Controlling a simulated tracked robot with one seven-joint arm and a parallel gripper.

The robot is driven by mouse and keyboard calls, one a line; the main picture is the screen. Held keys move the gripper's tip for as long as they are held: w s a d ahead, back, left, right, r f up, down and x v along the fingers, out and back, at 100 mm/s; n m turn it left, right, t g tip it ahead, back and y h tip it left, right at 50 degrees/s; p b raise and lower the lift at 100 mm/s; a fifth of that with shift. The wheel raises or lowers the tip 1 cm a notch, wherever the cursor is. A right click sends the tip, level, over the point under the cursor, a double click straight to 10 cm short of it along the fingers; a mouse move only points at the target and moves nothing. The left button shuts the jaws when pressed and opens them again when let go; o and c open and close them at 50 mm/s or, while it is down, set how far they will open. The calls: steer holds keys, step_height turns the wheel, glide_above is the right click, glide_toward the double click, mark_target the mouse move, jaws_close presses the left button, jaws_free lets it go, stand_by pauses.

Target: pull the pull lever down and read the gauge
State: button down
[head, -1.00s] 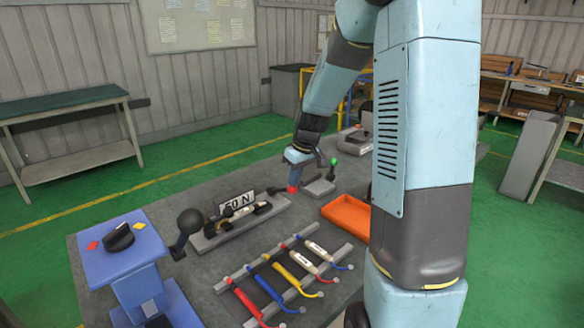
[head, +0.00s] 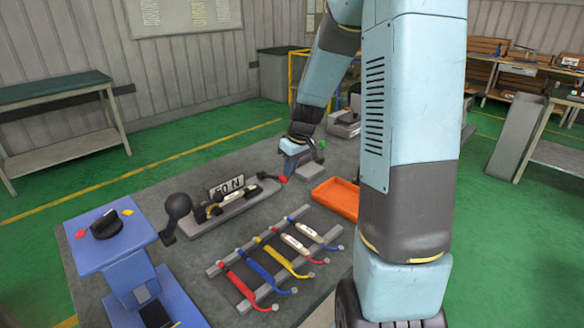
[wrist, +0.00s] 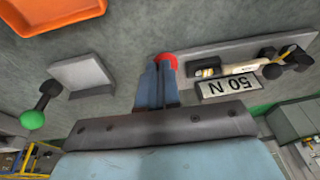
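The unit with the "50 N" plate (head: 226,187) carries a long grey base and a white cylindrical body that looks like the gauge (wrist: 240,69). Its scale is too small to read. A dark rod runs from it to a red knob (head: 283,179), which seems to be the pull lever's end. My gripper (wrist: 158,66) points at the knob, its two blue fingers close together with no clear gap. The red knob (wrist: 168,60) shows at the fingertips, partly hidden by them. I cannot tell whether they touch it. In the head view my gripper (head: 288,172) is at the knob.
A lever with a green ball (wrist: 32,119) stands beside a grey block (wrist: 80,77). An orange tray (head: 337,198) lies to the right. A rack of coloured handles (head: 275,265) is in front.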

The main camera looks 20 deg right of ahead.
steer(key=s+d+v, duration=0.1)
steer(key=s+v, duration=0.1)
steer(key=v, duration=1)
steer(key=shift+s+d+f, duration=0.2)
steer(key=shift+d, duration=0.2)
steer(key=s+a+r+m+t+h, duration=0.1)
steer(key=s+a+r, duration=0.3)
steer(key=s, duration=0.7)
steer(key=s+a+r+m+t, duration=0.2)
steer(key=s+a+r+m, duration=0.1)
steer(key=s, duration=0.8)
steer(key=shift+a+r+m+h, duration=0.4)
steer(key=shift+a+r, duration=0.1)
steer(key=shift+r, duration=0.45)
stand_by(1.4)
